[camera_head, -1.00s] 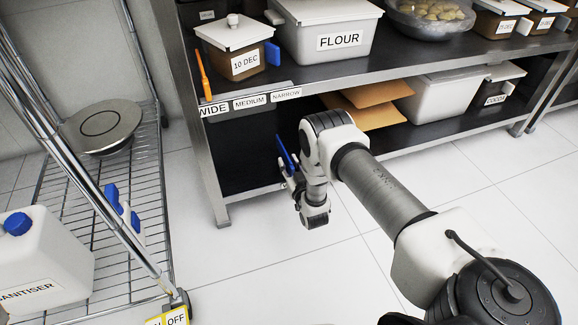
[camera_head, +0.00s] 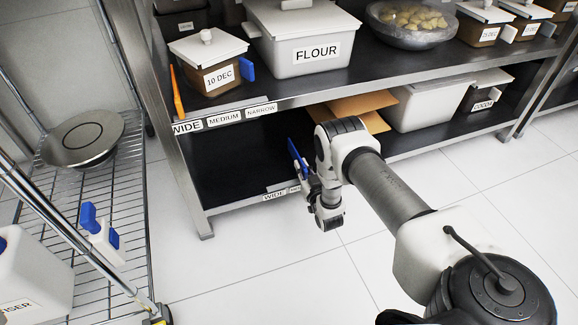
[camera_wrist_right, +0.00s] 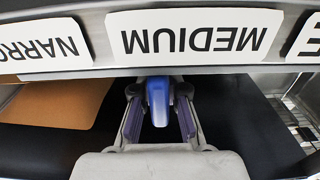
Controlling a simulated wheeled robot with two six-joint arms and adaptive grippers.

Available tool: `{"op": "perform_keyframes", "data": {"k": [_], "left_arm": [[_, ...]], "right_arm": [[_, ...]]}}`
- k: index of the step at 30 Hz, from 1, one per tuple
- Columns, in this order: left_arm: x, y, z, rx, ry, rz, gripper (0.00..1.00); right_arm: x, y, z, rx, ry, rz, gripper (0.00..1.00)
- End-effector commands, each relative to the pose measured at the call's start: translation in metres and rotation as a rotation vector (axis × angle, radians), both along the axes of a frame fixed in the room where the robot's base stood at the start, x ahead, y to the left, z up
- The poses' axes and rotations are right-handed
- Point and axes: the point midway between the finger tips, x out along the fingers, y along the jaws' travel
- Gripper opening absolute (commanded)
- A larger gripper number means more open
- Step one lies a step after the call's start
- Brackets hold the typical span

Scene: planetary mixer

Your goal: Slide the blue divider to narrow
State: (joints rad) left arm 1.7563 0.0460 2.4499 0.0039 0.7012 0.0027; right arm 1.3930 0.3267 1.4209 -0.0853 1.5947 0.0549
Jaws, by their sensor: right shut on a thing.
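The blue divider (camera_head: 298,158) stands at the front of the lower shelf, just left of my right arm's wrist in the head view. My right gripper (camera_head: 308,182) is shut on it; the fingers are partly hidden there. In the wrist view, the blue divider (camera_wrist_right: 158,100) sits between the two fingers of the right gripper (camera_wrist_right: 160,112). The upside-down MEDIUM label (camera_wrist_right: 195,38) is just above it, with the NARROW label (camera_wrist_right: 42,48) to the left. In the head view the lower WIDE label (camera_head: 275,196) is left of the gripper. My left gripper is not in view.
The upper shelf has its own label strip (camera_head: 225,118), an orange divider (camera_head: 176,92) and a FLOUR tub (camera_head: 316,52). Brown envelopes (camera_head: 350,103) lie on the lower shelf to the right. A wire rack (camera_head: 130,225) stands at left. The shelf left of the divider is clear.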

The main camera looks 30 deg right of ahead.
Motion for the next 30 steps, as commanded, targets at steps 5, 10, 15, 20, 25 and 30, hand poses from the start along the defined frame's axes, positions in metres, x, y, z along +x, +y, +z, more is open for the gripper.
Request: {"op": "perform_keyframes", "data": {"k": [5,10,15,20,25,30], "left_arm": [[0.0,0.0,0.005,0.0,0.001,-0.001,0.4],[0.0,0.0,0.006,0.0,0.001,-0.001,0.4],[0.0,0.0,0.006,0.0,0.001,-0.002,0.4],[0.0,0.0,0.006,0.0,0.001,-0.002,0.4],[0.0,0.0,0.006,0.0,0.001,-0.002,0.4],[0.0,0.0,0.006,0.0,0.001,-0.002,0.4]], "right_arm": [[-0.01,-0.043,0.001,-0.002,-0.001,-0.003,0.0],[-0.016,-0.066,0.0,0.0,-0.001,-0.002,0.0],[-0.018,-0.075,0.0,0.0,-0.001,-0.001,0.0],[-0.018,-0.077,0.0,-0.001,-0.001,-0.004,0.0],[-0.018,-0.078,0.0,-0.001,-0.002,-0.006,0.19],[-0.018,-0.077,0.0,-0.001,-0.001,-0.004,0.33]]}}
